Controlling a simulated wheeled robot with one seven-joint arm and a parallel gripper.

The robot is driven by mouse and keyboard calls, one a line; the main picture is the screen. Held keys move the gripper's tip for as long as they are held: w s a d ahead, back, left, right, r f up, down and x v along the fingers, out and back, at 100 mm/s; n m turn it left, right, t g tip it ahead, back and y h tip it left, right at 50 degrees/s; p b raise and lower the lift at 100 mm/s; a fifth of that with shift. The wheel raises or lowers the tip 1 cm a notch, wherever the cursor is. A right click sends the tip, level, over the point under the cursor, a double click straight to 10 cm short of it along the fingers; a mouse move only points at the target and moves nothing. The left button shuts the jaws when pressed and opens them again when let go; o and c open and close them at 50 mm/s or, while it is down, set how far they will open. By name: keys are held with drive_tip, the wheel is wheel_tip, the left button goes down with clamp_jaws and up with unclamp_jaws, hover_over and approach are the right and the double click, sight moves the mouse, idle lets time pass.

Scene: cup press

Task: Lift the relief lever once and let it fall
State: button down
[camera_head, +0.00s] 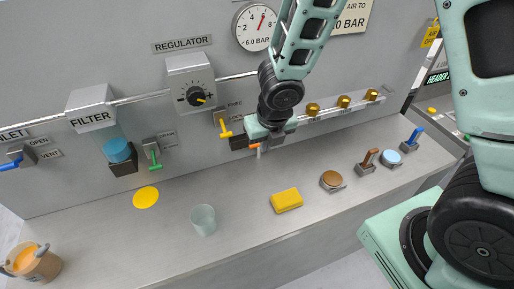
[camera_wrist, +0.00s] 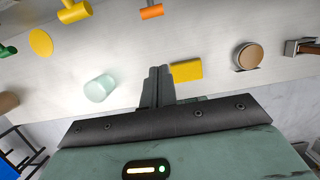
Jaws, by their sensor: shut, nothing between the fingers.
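An orange lever (camera_head: 254,146) sticks out from the wall panel beside my gripper. It also shows at the top edge of the wrist view (camera_wrist: 152,12). Its mount is mostly hidden behind my gripper in the head view, and I cannot read a relief label on it. My gripper (camera_wrist: 158,72) is shut and empty, with its fingers together over the counter, apart from the orange lever in the wrist view. In the head view the fingers are hard to make out.
A yellow lever (camera_head: 226,132) by the FREE label hangs left of my gripper. A green lever (camera_head: 154,158) is further left. A glass (camera_head: 203,220), a yellow sponge (camera_head: 287,200) and a brown round button (camera_head: 332,180) are on the counter. Yellow valves (camera_head: 344,101) line the pipe at right.

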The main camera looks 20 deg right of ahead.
drive_tip(key=b+x, duration=0.4)
drive_tip(key=x, duration=0.6)
drive_tip(key=shift+w+r+p, duration=0.55)
drive_tip(key=shift+w+p, duration=0.25)
drive_tip(key=shift+p, duration=0.3)
drive_tip(key=shift+w+r+p, duration=0.55)
drive_tip(key=shift+w+p, duration=0.25)
drive_tip(key=shift+p, duration=0.25)
drive_tip(key=shift+r, duration=0.1)
drive_tip(key=shift+r+p, duration=0.2)
drive_tip(key=shift+p, duration=0.15)
